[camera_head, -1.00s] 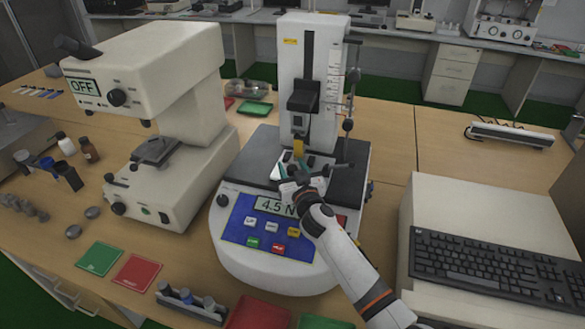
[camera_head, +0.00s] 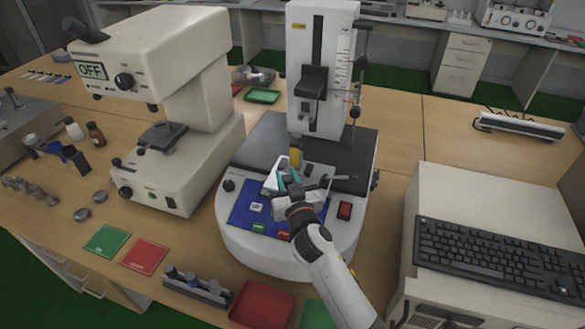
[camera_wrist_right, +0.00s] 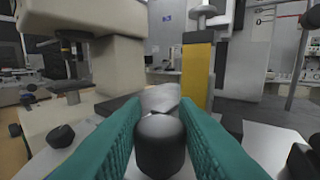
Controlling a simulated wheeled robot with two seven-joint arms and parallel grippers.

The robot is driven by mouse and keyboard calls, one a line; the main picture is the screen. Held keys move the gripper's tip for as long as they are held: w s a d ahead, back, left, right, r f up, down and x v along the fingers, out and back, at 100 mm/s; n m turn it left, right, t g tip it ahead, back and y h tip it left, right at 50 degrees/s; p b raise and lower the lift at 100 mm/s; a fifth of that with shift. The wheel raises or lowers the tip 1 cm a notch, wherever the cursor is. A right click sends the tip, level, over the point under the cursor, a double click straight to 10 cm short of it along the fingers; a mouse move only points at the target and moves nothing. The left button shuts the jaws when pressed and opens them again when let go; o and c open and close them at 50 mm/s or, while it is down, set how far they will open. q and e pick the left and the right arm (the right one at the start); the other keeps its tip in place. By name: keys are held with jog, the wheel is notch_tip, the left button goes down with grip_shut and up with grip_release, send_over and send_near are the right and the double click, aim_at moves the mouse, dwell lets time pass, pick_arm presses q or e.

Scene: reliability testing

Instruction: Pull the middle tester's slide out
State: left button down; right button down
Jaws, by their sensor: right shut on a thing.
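The middle tester (camera_head: 290,262) is a white machine with a rounded base, a blue button panel and an upright column. A dark grey knob (camera_wrist_right: 160,148) stands between my right gripper's teal fingers in the right wrist view. My right gripper (camera_head: 289,180) is shut on this knob, above the back of the panel. A pale plate (camera_head: 271,184), seemingly the slide, shows beside the fingers, partly hidden by the gripper. My left gripper is out of view.
A cream instrument (camera_head: 180,160) reading OFF stands at left. A keyboard (camera_head: 500,258) on a pale box is at right.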

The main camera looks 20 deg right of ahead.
jog(key=c, duration=1.2)
grip_release()
jog(key=shift+o, duration=0.2)
jog(key=s+b, duration=0.2)
jog(key=s, duration=1)
